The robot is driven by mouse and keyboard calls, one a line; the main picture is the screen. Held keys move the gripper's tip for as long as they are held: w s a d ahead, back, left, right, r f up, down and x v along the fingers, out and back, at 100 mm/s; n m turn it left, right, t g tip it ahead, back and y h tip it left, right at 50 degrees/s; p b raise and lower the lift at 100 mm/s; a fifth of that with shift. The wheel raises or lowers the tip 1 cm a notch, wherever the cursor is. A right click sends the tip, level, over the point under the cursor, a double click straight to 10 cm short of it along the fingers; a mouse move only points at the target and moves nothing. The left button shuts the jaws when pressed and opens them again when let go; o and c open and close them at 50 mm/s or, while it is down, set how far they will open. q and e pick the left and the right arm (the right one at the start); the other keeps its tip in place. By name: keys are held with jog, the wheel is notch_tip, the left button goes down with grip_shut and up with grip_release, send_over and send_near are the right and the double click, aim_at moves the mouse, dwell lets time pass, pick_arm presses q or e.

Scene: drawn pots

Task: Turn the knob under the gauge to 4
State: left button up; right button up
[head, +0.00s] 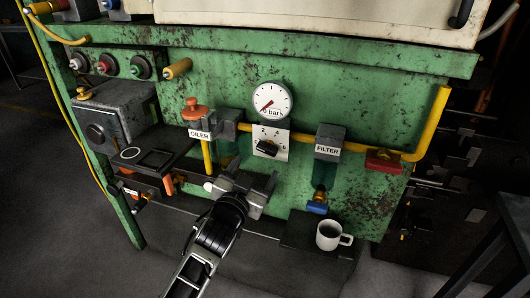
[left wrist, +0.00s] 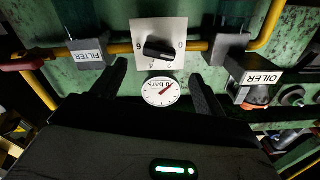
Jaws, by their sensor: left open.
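The gauge (head: 272,101) is a round white dial marked bar with a red needle, on the green panel. Below it a white plate (head: 283,154) with numbers carries the black knob (head: 267,149). The left wrist view shows them upside down, with the knob (left wrist: 159,50) above the gauge (left wrist: 161,91). The knob's bar lies nearly level, slightly tilted; which end is its pointer I cannot tell. My left gripper (head: 249,179) is open and empty, below and in front of the knob, apart from it. Its fingers (left wrist: 158,70) straddle the view below the knob. My right gripper is not in view.
A yellow pipe (head: 438,115) runs across the panel. The oiler (head: 199,134) is left of the plate, the filter (head: 328,149) right of it. A mug (head: 329,235) stands on a ledge at lower right. A red valve handle (head: 384,161) is farther right.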

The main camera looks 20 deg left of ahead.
aim_at(265, 152)
pick_arm(q)
jog(key=w, duration=0.8)
jog(key=shift+d, duration=0.2)
jog(key=shift+c, duration=0.3)
jog(key=c, duration=0.9)
